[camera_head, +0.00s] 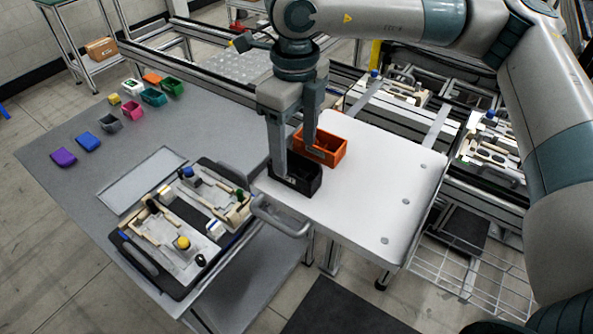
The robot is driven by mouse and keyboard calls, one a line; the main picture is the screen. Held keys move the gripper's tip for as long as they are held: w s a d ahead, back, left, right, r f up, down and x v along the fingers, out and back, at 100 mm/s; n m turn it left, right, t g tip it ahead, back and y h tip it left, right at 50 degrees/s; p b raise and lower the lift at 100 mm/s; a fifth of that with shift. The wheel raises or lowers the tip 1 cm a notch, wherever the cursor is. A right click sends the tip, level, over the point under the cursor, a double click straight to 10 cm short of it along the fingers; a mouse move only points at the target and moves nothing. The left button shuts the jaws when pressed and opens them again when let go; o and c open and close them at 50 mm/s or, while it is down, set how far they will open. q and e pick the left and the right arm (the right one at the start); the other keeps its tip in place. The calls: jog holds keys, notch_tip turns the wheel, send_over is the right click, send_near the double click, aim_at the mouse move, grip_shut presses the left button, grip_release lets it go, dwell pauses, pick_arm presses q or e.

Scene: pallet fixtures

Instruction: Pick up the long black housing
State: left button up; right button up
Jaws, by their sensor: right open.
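The black housing (303,178) is a dark, open-topped box standing upright on the white table (375,190), near its left edge. An orange bin (325,147) stands just behind it. My right gripper (295,163) points down over the black housing with its jaws open. One finger is at the left end of the housing and the other is near its back, in front of the orange bin. The fingers partly hide the housing, and I cannot tell whether they touch it. My left gripper is not in view.
A grey table (200,130) on the left holds several small coloured bins and a black pallet case (140,258) with fixtures. A metal handle (275,220) sticks out at the white table's front left. The white table's right side is clear. More fixtures stand behind, on the frame.

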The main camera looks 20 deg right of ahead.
aim_at(297, 164)
jog(key=shift+s+f+p, duration=0.15)
jog(key=shift+f+p, duration=0.25)
jog(key=shift+p, duration=0.2)
notch_tip(297, 164, down, 4)
jog(key=shift+d+r+p, duration=0.1)
jog(key=shift+r+p, duration=0.1)
jog(key=shift+p, duration=0.9)
jog(key=shift+f, duration=0.3)
jog(key=c, duration=1.2)
